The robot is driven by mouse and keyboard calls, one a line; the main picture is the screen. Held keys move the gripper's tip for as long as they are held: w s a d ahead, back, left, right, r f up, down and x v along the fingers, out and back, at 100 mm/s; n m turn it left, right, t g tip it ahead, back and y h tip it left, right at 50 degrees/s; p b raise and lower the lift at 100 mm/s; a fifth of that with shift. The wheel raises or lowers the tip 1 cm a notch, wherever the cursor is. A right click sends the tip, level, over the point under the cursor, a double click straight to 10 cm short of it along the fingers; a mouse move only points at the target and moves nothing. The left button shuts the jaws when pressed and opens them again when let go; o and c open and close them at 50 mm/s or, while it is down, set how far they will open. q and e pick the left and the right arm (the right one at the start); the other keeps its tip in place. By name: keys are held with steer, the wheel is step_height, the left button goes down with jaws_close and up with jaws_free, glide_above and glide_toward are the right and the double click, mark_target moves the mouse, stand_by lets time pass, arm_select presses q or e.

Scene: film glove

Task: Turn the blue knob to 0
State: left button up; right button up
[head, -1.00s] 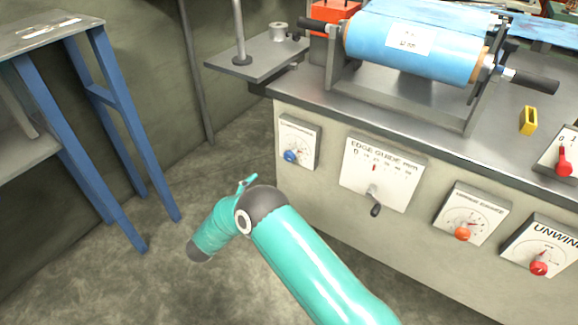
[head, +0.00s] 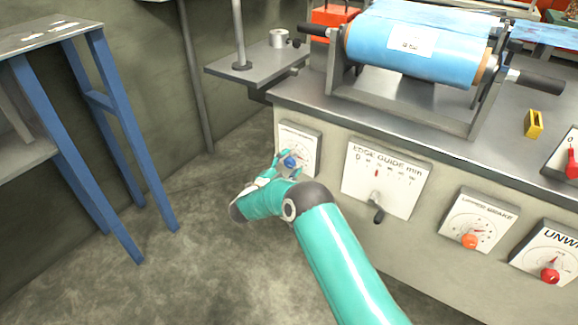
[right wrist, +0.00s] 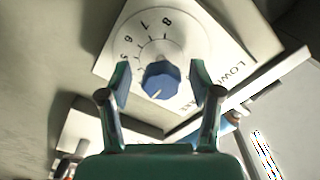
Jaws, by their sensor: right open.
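The blue knob (head: 291,162) sits on a white dial plate (head: 301,137) at the left end of the machine's front panel. In the right wrist view the blue knob (right wrist: 161,81) shows close up, with a pale pointer mark on its face. Its dial plate (right wrist: 205,45) carries black numbers; 7 and 8 are legible, and the 0 cannot be made out. My right gripper (right wrist: 160,84) is open, with one finger on each side of the knob and visible gaps between. In the head view my right gripper (head: 288,158) is at the knob. My left gripper is not in view.
To the right on the panel are the edge guide plate (head: 384,178) with its dark lever, an orange knob (head: 470,241) and a red knob (head: 549,273). A blue film roll (head: 410,50) lies above. A blue-legged table (head: 128,150) stands left; the floor between is clear.

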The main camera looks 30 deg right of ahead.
steer(key=shift+w+d, duration=0.1)
steer(key=shift+d, duration=0.05)
steer(key=c, duration=1)
steer(key=shift+a, duration=0.25)
steer(key=shift+c, duration=0.8)
steer(key=shift+d, duration=0.15)
